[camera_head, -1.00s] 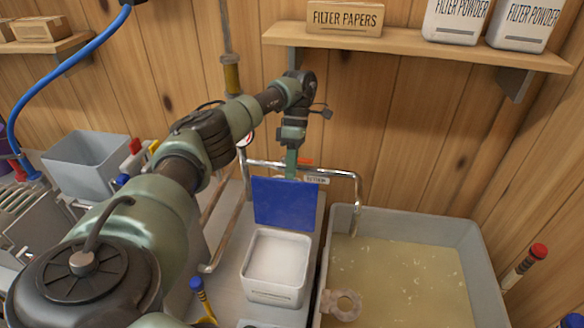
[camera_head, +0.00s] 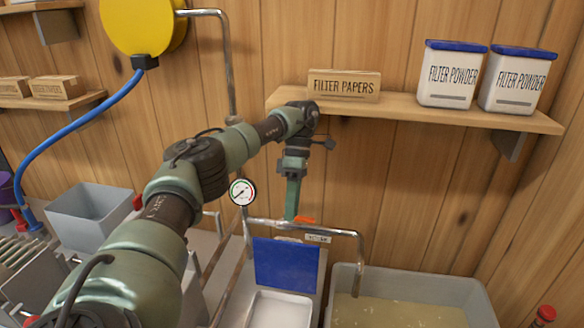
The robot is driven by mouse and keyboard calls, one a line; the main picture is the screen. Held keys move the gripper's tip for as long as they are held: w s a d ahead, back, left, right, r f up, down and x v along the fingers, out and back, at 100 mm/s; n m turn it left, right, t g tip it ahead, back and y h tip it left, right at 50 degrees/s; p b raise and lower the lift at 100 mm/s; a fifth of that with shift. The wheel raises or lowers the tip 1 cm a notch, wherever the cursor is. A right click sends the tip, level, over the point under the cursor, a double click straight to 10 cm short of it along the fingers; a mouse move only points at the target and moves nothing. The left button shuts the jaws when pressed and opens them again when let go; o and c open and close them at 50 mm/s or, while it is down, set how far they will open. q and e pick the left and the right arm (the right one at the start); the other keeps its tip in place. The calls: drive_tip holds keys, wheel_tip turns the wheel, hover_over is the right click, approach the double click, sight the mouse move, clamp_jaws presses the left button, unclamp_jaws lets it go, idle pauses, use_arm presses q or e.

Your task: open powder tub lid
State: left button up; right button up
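The powder tub (camera_head: 281,311) is a white box at the bottom of the view, cut off by the lower edge. Its blue lid (camera_head: 287,263) stands up at the tub's back side, so the tub is open. My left gripper (camera_head: 292,212) points down above and behind the lid's top edge, with a small gap showing between them. Its fingers look like one narrow green shape from here, so their opening cannot be told. Nothing shows held in it. My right gripper is out of view.
A metal pipe (camera_head: 330,229) with an orange handle (camera_head: 304,220) runs just behind the lid. A grey tank (camera_head: 470,290) of cloudy liquid is at the right. The shelf (camera_head: 420,108) above holds a filter papers box (camera_head: 343,86) and two blue-lidded filter powder tubs (camera_head: 450,75).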

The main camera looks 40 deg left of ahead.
use_arm(q)
wheel_tip(320, 180, up, 11)
drive_tip(key=p, duration=0.3)
drive_tip(key=shift+f+p, duration=0.2)
drive_tip(key=shift+p, duration=0.15)
